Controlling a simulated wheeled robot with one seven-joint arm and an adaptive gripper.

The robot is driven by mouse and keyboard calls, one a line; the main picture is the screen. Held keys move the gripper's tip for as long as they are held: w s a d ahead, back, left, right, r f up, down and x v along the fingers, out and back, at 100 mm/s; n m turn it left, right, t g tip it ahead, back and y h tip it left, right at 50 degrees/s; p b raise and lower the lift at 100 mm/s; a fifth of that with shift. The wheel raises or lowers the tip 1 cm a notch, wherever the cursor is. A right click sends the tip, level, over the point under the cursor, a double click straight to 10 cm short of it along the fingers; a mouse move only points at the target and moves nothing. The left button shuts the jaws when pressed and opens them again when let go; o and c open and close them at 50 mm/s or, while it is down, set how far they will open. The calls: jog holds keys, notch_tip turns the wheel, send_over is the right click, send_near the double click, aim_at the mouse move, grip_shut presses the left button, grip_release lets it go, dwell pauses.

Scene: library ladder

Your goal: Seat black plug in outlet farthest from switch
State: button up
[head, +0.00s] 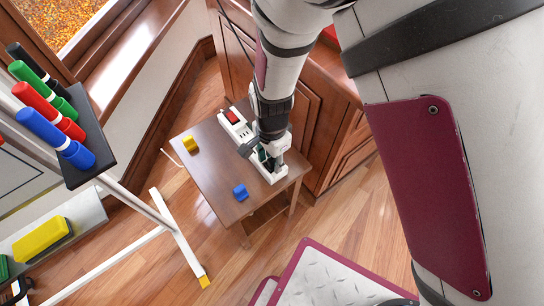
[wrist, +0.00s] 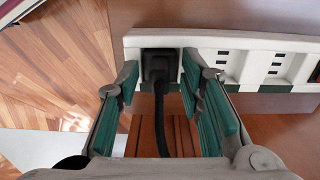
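The white power strip (head: 236,130) lies on a small wooden table, its red switch (head: 232,117) at the far end. In the wrist view the strip (wrist: 222,42) runs across the top. The black plug (wrist: 158,64) is at its leftmost outlet, with its black cable (wrist: 162,120) running down between my fingers. I cannot tell how deep it sits. My gripper (wrist: 162,92) is open, its teal pads apart on either side of the plug and cable, with gaps. In the head view my gripper (head: 270,158) is over the strip's near end and hides the plug.
A yellow block-like piece (head: 190,144) and a blue one (head: 240,192) lie on the wooden table (head: 210,170). Wooden cabinets (head: 300,110) stand close behind. Other outlets (wrist: 275,62) on the strip look empty.

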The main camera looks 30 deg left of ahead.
notch_tip(320, 180, up, 12)
jog(key=p, duration=0.4)
jog(key=shift+r, duration=0.15)
jog(key=w+d+r+n+y, duration=0.1)
jog(key=w+d+r+n, duration=0.1)
jog(key=d+r, duration=1.9)
jog(key=s+d+r+n, duration=0.1)
jog(key=s+d+r, duration=0.1)
jog(key=s+d, duration=0.6)
jog(key=s+d+r+n+h, duration=0.1)
jog(key=s+d+r, duration=0.1)
jog(key=s+d, duration=0.6)
jog(key=shift+s+d+t, duration=0.4)
jog(key=shift+d, duration=0.4)
